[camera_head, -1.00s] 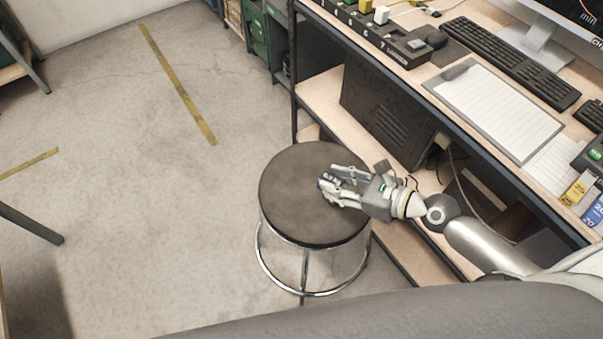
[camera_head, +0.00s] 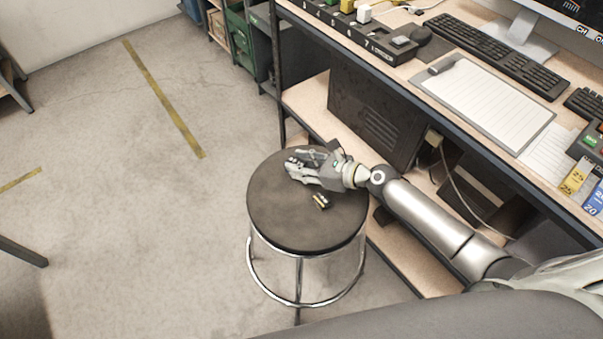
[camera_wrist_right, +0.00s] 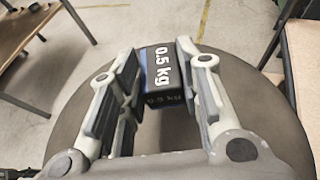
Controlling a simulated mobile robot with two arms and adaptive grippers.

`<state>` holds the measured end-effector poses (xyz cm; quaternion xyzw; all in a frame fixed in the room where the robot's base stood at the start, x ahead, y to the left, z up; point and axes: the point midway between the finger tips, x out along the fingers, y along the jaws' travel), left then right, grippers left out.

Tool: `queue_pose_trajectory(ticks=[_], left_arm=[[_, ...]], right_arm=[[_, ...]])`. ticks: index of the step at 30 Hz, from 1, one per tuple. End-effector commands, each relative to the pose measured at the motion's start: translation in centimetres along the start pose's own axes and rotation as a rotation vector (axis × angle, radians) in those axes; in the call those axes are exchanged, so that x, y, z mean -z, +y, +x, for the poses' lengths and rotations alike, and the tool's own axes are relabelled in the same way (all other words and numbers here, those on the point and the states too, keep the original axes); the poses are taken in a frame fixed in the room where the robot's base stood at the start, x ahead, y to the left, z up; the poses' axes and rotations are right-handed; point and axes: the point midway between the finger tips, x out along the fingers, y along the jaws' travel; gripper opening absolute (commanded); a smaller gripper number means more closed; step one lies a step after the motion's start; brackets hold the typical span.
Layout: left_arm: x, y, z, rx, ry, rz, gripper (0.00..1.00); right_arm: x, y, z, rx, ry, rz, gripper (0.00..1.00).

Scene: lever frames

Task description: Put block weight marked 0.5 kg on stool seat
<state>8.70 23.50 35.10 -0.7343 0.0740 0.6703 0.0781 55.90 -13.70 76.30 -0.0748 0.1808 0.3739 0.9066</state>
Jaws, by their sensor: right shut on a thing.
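The block weight (camera_wrist_right: 163,70), dark with a blue edge and marked 0.5 kg in white, is between the fingers of my right gripper in the right wrist view. My right gripper (camera_head: 294,168) is shut on it, over the far part of the round dark stool seat (camera_head: 285,220). The seat also shows below the fingers in the right wrist view (camera_wrist_right: 165,148). The fingers mostly hide the block in the head view. I cannot tell whether the block touches the seat. My left gripper is not in view.
A small dark thing with yellowish parts (camera_head: 321,201) shows against the seat near my gripper; I cannot tell what it is. The workbench (camera_head: 400,70) with a keyboard (camera_head: 495,55) and clipboard (camera_head: 490,100) stands at the right. The floor left of the stool is clear.

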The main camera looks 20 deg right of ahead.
Motion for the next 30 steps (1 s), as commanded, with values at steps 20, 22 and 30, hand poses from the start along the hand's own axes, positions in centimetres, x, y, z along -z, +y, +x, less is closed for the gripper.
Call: queue_pose_trajectory(ticks=[20, 22, 30], left_arm=[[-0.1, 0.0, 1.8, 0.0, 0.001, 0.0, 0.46], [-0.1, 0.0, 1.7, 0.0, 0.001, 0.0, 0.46], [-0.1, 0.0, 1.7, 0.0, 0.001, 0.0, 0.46]], right_arm=[[3.2, -0.2, 1.6, 0.001, -0.004, 0.001, 0.0], [3.3, -0.1, 1.6, 0.0, 0.0, 0.001, 0.39], [3.3, -0.1, 1.6, 0.0, 0.0, 0.001, 0.54]])
